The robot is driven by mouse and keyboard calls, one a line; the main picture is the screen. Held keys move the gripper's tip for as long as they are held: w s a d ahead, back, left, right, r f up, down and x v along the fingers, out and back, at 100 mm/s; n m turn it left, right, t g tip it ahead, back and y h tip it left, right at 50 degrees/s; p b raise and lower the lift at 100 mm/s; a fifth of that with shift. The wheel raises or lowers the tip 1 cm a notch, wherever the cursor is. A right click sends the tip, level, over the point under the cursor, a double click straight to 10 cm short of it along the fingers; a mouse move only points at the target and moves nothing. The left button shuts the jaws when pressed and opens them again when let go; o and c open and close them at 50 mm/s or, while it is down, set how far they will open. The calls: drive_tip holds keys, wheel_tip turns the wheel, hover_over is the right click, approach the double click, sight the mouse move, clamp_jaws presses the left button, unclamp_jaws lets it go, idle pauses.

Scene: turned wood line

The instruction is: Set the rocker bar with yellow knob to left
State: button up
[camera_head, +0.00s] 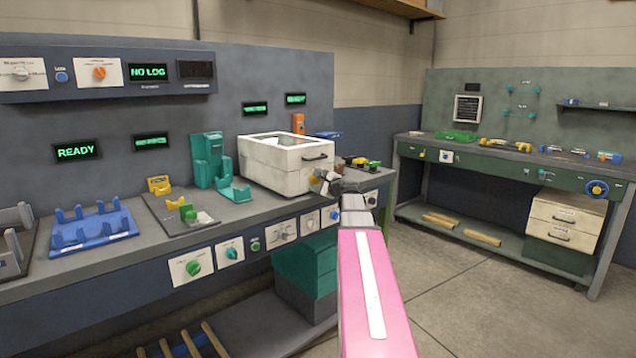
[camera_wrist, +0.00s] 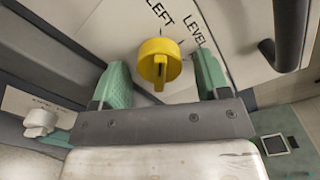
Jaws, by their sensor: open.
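The yellow knob (camera_wrist: 159,62) shows in the wrist view against a white face printed LEFT and LEVEL, with a dark slot or pointer line on it. The rocker bar itself is not clearly visible. My gripper (camera_wrist: 161,75) is open, its two green fingers on either side of the knob with gaps visible. I cannot tell how deep the fingers reach around it. In the head view my gripper (camera_head: 322,182) is at the lower front corner of the white box (camera_head: 270,168), and my wrist hides most of the knob there.
A dark handle (camera_wrist: 290,32) stands out from the white face, right of the knob. A small white knob (camera_wrist: 40,122) is at the lower left. In the head view, a teal fixture (camera_head: 207,160) and blue rack (camera_head: 93,230) stand left on the bench. Floor is clear at right.

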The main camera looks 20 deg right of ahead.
drive_tip(key=v, duration=1)
drive_tip(key=shift+s, duration=0.3)
drive_tip(key=shift+d, duration=0.1)
